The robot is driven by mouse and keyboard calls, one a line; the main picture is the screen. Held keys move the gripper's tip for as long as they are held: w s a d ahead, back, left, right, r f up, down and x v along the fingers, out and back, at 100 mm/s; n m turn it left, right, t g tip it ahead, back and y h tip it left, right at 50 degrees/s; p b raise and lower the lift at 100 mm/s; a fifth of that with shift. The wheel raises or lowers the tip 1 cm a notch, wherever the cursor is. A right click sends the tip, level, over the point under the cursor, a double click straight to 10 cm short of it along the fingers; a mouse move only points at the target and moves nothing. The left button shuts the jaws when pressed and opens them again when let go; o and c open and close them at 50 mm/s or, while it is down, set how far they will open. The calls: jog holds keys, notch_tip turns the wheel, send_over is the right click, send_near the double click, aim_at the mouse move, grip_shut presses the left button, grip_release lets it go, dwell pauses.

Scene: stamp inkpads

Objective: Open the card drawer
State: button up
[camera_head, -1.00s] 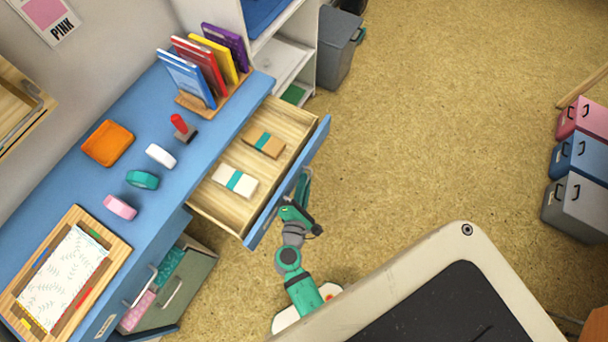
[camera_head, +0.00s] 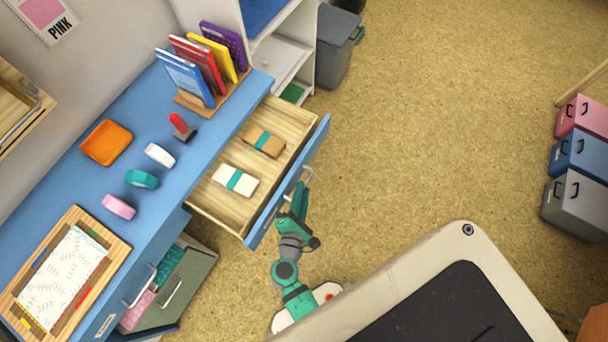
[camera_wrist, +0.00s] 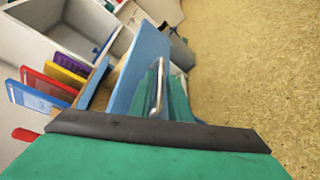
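The card drawer (camera_head: 217,205) stands pulled out from the blue desk. Its wooden inside shows a white banded card stack (camera_head: 235,180) and a tan banded card stack (camera_head: 264,142). Its blue front (camera_head: 318,145) also shows in the wrist view (camera_wrist: 145,60). The silver handle (camera_head: 291,181) is on the outer face of that front. My gripper (camera_head: 301,195) is at the handle, outside the drawer. In the wrist view the handle (camera_wrist: 158,88) lies between my green fingers, which look apart. Whether they touch the handle cannot be told.
The blue desk (camera_head: 85,180) holds an orange tray (camera_head: 107,143), a red-handled stamp (camera_head: 182,128), inkpads and a book rack. A lower drawer (camera_head: 175,295) is also open. Coloured cabinets (camera_head: 578,155) stand at the far right. The floor (camera_head: 430,120) right of the drawer is clear.

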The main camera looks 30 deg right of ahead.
jog(key=v, duration=0.7)
dwell(0.4)
jog(key=s+a+f+m+y, duration=0.1)
jog(key=s+a+m+y, duration=0.55)
jog(key=a+y, duration=0.2)
jog(key=s+a+r+m+t+y, duration=0.1)
jog(key=s+r+m+t, duration=0.1)
jog(key=r+m, duration=0.3)
jog(key=s+a+r+m+t, duration=0.1)
jog(key=r+m, duration=0.3)
jog(key=r, duration=0.6)
jog(key=shift+s+a+r+m+t+y, duration=0.3)
jog(key=shift+s+a+m+t+y, duration=0.1)
jog(key=shift+s+a, duration=0.45)
jog(key=shift+s, duration=0.1)
